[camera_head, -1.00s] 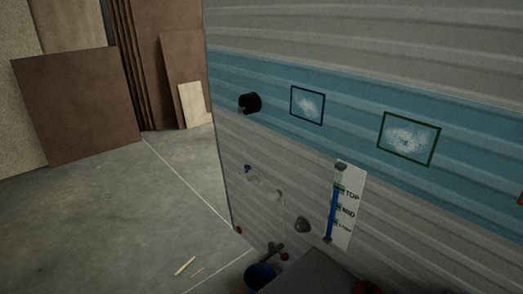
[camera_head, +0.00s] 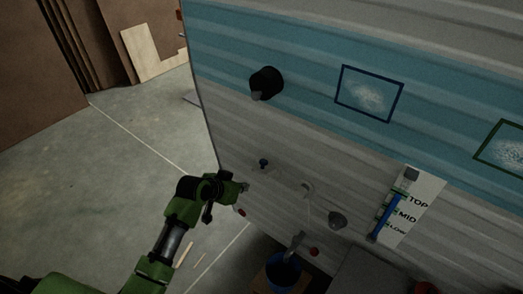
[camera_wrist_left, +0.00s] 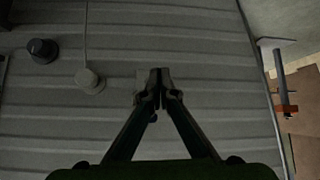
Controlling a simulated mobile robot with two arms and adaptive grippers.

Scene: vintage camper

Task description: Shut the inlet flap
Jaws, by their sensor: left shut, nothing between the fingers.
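On the camper's ribbed side wall, a pale round fitting (camera_head: 307,188) has a thin line running down from it. It also shows in the left wrist view (camera_wrist_left: 90,80). A small dark knob (camera_head: 263,163) sits left of and above it. I cannot tell for certain which fitting is the inlet flap, or how far any flap stands open. My left gripper (camera_head: 244,187) is below and left of the knob, close to the wall. In the left wrist view its fingertips (camera_wrist_left: 153,88) are together and empty, hiding part of a pale patch. My right gripper is out of view.
A black round fitting (camera_head: 266,83) juts out above. A grey dome (camera_head: 337,220) and a TOP/MID/LOW gauge (camera_head: 400,212) are to the right. A tap (camera_head: 295,243) is above a blue bucket (camera_head: 284,272). The floor left of the camper is mostly clear, with small sticks.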

